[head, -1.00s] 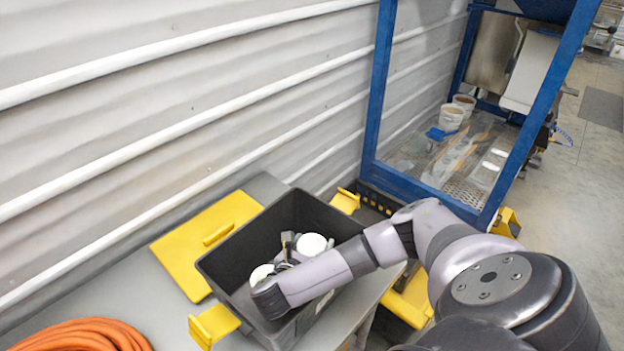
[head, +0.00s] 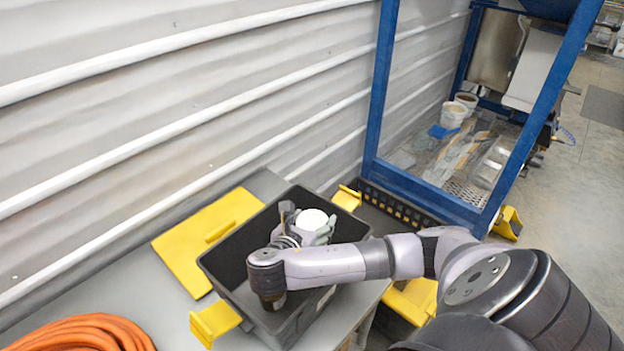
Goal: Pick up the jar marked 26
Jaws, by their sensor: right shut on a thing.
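A jar with a round white lid (head: 314,219) is in the jaws of my right gripper (head: 307,226), over the black crate (head: 222,262). Its lid faces up and its side is mostly hidden by the fingers. No number can be read on it, so I cannot tell whether it is marked 26. My right gripper is shut on this jar, with a finger on either side. My forearm and wrist cover the front part of the crate's inside. My left gripper is not in view.
The crate has yellow latches (head: 214,322) and stands on a grey table (head: 150,310). A yellow lid (head: 205,240) lies left of it, and an orange hose (head: 85,334) is coiled at the lower left. A blue frame (head: 378,90) stands at the right, with white buckets (head: 453,115) inside.

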